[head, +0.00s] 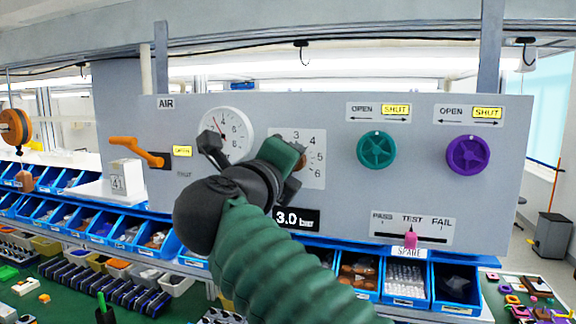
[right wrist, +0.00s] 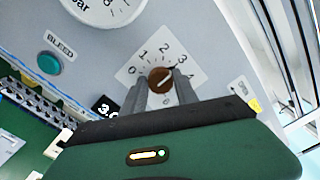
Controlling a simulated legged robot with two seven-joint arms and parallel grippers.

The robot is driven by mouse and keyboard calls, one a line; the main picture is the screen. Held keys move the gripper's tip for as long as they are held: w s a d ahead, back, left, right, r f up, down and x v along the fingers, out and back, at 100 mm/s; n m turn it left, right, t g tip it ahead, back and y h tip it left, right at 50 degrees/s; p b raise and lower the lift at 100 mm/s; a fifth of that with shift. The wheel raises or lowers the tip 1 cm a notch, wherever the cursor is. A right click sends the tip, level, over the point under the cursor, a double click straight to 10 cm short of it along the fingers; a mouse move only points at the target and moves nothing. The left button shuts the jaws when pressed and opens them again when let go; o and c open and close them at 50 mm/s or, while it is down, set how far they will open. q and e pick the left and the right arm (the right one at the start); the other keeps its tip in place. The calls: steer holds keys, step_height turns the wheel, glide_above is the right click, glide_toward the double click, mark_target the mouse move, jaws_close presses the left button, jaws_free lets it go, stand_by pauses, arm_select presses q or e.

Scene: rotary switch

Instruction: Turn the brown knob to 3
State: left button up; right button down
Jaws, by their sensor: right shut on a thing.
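The brown knob (right wrist: 160,80) sits on a white dial plate (right wrist: 133,75) numbered from 1 upward. In the right wrist view, a light line on the knob points up and right, roughly toward the 3; the exact setting is hard to tell. My right gripper (right wrist: 161,88) has its two grey fingers on either side of the knob and is shut on it. In the head view the gripper covers most of the knob (head: 301,161), and the plate (head: 316,175) shows 3 to 6. My left gripper is in neither view.
The grey panel also carries a gauge (head: 238,122), an orange lever (head: 137,149), green (head: 376,151) and purple (head: 468,155) wheels, a pink slider (head: 411,240) and a 3.0 bar display (head: 297,219). Blue bins (head: 457,287) line the shelf below.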

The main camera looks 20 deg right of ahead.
steer(key=shift+w+f, duration=0.1)
steer(key=shift+f, duration=0.3)
steer(key=c, duration=1.1)
jaws_free()
steer(key=shift+o, duration=0.8)
steer(key=shift+r, duration=0.2)
steer(key=b+v, duration=0.3)
steer(key=v, duration=1.4)
steer(key=shift+w+b, duration=0.15)
steer(key=shift+b, duration=0.25)
steer(key=shift+a+f, duration=0.1)
